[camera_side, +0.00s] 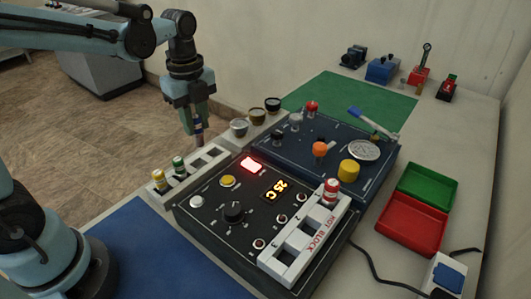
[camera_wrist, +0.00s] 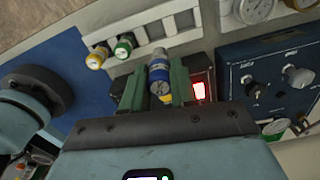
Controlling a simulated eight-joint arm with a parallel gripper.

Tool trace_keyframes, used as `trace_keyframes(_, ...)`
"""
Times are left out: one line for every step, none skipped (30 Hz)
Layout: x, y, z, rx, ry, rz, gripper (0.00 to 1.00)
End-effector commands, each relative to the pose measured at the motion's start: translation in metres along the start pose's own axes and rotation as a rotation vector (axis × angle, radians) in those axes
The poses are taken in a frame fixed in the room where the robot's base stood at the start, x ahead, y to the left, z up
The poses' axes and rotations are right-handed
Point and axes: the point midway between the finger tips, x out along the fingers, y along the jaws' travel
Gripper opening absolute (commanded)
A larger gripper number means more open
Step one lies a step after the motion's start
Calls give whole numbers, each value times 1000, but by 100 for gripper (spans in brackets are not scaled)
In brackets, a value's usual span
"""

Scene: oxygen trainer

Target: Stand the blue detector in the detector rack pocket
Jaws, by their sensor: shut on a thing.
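My gripper (camera_side: 196,118) points down with its green fingers shut on the blue detector (camera_side: 199,134). In the wrist view the detector (camera_wrist: 158,70) sits between the two fingers (camera_wrist: 156,85), its round end towards the camera. The white detector rack (camera_side: 187,184) stands at the left edge of the panels; it also shows in the wrist view (camera_wrist: 146,48). A yellow detector (camera_side: 158,178) and a green detector (camera_side: 179,166) stand in its near pockets; the pockets further along look empty. The blue detector hangs over the rack's far part; the exact gap is unclear.
A red-capped detector (camera_side: 331,190) stands in the hot block (camera_side: 280,266). Red and green trays (camera_side: 412,224) lie far right.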

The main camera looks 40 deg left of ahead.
Motion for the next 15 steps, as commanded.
trace_keyframes(2, 3, 7, -33, 0, 0, 0)
trace_keyframes(2, 4, 10, -47, 0, 0, 0)
trace_keyframes(3, 5, 12, -60, 0, 0, 0)
trace_keyframes(3, 5, 13, -66, 0, 0, 0)
trace_keyframes(3, 6, 14, -71, 0, 0, 0)
trace_keyframes(4, 6, 15, -75, 0, 0, 0)
trace_keyframes(4, 6, 15, -76, 0, 0, 0)
trace_keyframes(4, 6, 15, -76, 0, 0, 0)
trace_keyframes(4, 6, 15, -75, 0, 0, 0)
trace_keyframes(4, 6, 15, -75, 0, 0, 0)
trace_keyframes(4, 6, 15, -74, 0, 0, 0)
trace_keyframes(3, 6, 15, -74, 0, 0, 0)
trace_keyframes(3, 6, 15, -74, 0, 0, 0)
trace_keyframes(3, 6, 14, -73, 0, 0, 0)
trace_keyframes(4, 5, 14, -73, 0, 1, 0)
